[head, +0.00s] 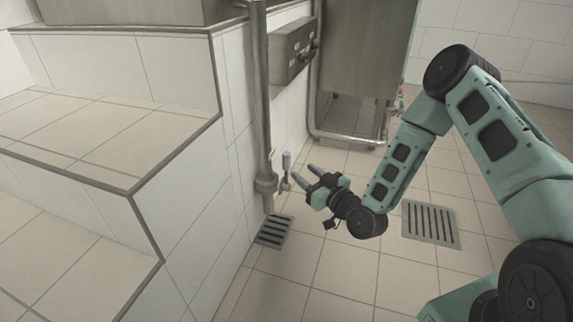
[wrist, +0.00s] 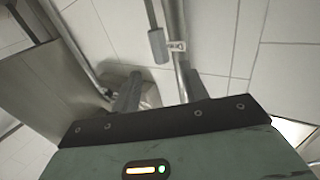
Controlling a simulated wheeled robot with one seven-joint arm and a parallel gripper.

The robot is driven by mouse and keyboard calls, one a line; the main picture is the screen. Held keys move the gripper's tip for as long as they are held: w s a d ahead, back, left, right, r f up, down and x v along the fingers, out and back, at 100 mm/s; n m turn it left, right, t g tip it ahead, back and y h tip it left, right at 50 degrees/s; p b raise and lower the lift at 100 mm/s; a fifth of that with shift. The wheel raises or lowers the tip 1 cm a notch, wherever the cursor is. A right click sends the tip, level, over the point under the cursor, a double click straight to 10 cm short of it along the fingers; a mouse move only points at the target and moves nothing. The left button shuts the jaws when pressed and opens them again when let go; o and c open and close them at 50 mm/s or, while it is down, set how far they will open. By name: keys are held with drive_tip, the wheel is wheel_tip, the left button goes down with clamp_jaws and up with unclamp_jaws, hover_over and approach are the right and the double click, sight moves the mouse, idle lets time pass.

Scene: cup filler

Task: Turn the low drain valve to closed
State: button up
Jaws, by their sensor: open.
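The low drain valve stands beside the foot of a vertical steel pipe (head: 262,100), just above the floor. Its lever (head: 286,161) is a thin rod with a thicker grey grip, pointing up in the head view. The valve body is small and partly hidden near my fingers. My gripper (head: 304,174) is open and empty, low over the floor, to the right of the lever, with its fingers pointing at it. In the wrist view the lever grip (wrist: 157,46) lies ahead of and between my two fingertips (wrist: 160,75), apparently untouched. A small holed tab (wrist: 177,46) sits beside it.
A floor drain (head: 274,231) lies below the pipe, and a second grate (head: 431,223) lies right of my gripper. A grey control box (head: 292,50) is on the wall above. Tiled steps (head: 90,135) fill the left. A steel tank (head: 365,60) with a bent pipe stands behind.

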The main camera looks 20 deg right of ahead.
sight(289, 161)
drive_tip(key=b+x, duration=0.3)
drive_tip(key=x, duration=0.6)
drive_tip(key=shift+w+a, duration=0.15)
drive_tip(key=shift+w, duration=0.05)
clamp_jaws()
